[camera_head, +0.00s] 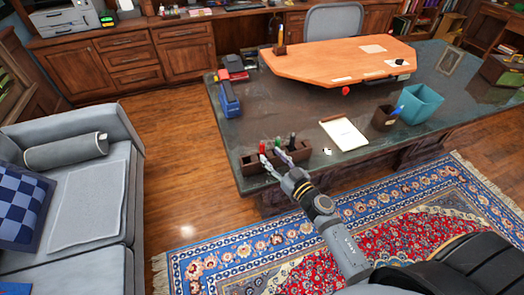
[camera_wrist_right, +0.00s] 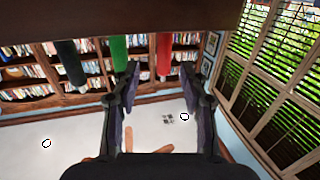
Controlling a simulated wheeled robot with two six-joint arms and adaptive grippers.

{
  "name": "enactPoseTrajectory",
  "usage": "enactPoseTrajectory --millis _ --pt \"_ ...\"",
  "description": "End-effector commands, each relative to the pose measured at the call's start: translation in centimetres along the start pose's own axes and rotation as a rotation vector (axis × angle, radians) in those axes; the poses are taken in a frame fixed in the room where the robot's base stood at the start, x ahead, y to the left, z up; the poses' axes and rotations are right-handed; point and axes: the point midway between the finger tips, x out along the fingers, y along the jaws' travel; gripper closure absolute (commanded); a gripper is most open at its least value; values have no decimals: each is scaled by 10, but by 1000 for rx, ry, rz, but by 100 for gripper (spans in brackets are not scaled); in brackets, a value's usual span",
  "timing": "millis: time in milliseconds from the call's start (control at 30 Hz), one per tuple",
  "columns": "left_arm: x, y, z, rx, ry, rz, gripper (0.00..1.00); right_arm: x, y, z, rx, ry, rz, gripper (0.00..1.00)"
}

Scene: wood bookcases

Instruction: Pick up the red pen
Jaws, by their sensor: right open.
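The red pen (camera_head: 262,146) stands upright at the left end of a dark pen holder (camera_head: 303,153) on the near edge of the desk. A green pen (camera_head: 277,142) and a black pen (camera_head: 291,139) stand in the same holder. My right gripper (camera_head: 270,156) is open at the holder's left end. In the right wrist view the red pen (camera_wrist_right: 163,55) appears between the spread fingertips of the right gripper (camera_wrist_right: 160,72), with no clear contact. The green pen (camera_wrist_right: 118,50) lies just outside the left finger there. My left gripper is not in view.
The desk (camera_head: 280,112) also holds a blue stapler-like object (camera_head: 229,102), a notepad (camera_head: 344,133), a dark cup (camera_head: 383,119) and a teal bin (camera_head: 420,103). A grey sofa (camera_head: 90,190) stands at left, with clear wood floor between it and the desk.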

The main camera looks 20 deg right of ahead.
Motion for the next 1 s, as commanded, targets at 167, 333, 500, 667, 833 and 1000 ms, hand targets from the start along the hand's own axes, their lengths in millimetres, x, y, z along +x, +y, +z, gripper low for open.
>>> enactPoseTrajectory --millis 167,333,500,667,833,1000 --pt "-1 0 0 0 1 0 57 7 0 0 1 -1 0 56" --pt "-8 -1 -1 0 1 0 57 30 -4 -6 2 3 2 56" --pt "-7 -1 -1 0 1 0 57 54 -6 -4 2 0 1 56" --pt "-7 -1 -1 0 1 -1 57 58 -6 -4 0 -1 0 56" --pt "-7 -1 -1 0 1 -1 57 58 -6 -4 0 -1 1 64" --pt "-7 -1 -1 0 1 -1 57 58 -6 -4 0 -1 1 88"
